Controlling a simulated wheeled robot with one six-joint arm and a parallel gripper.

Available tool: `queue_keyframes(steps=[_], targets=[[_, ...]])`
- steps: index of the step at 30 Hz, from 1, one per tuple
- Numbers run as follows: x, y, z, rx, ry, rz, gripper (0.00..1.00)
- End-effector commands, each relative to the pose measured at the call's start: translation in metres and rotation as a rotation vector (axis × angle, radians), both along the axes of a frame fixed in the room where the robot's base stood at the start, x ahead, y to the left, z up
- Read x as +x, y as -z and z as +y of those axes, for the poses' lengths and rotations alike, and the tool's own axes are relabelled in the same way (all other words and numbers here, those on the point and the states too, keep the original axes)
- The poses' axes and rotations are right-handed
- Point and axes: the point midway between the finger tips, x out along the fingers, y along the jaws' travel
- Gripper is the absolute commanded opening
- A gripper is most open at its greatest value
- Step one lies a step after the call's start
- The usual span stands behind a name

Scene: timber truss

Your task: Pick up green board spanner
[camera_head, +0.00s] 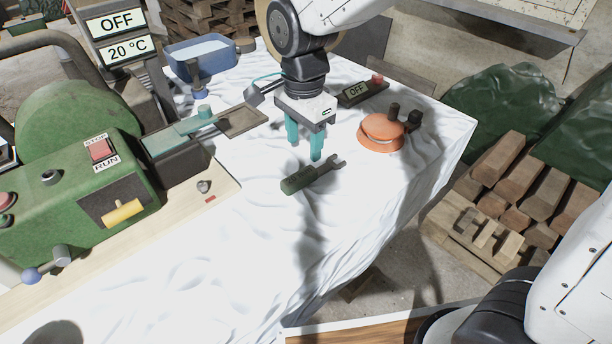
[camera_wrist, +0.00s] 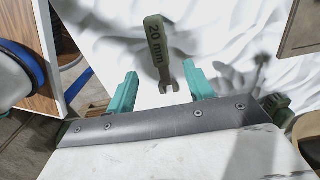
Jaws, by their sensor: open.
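The green board spanner (camera_head: 301,179) lies on the white-covered table, its grey open jaw pointing to the upper right in the head view. In the wrist view the spanner (camera_wrist: 157,47) shows its green handle marked "20 mm", with the grey jaw end nearest my gripper. My gripper (camera_head: 304,150) has teal fingers pointing down, just above and behind the spanner in the head view. In the wrist view my gripper (camera_wrist: 163,90) has its fingers spread wide, with the spanner's jaw end seen between them. The gripper is open and holds nothing.
A green machine (camera_head: 75,190) stands on the left of the table (camera_head: 240,260). The front of the table is clear.

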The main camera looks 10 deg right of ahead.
Motion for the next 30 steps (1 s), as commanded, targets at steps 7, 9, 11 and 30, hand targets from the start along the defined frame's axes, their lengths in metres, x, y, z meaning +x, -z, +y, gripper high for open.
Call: queue_keyframes(steps=[7,9,11,30], targets=[[0.002,0.026,0.005,-0.003,0.027,0.004,0.53],[0.002,0.034,0.003,-0.003,0.027,0.004,0.53],[0.002,0.041,0.001,-0.003,0.028,0.004,0.53],[0.002,0.082,-0.004,-0.001,0.026,0.002,0.33]])
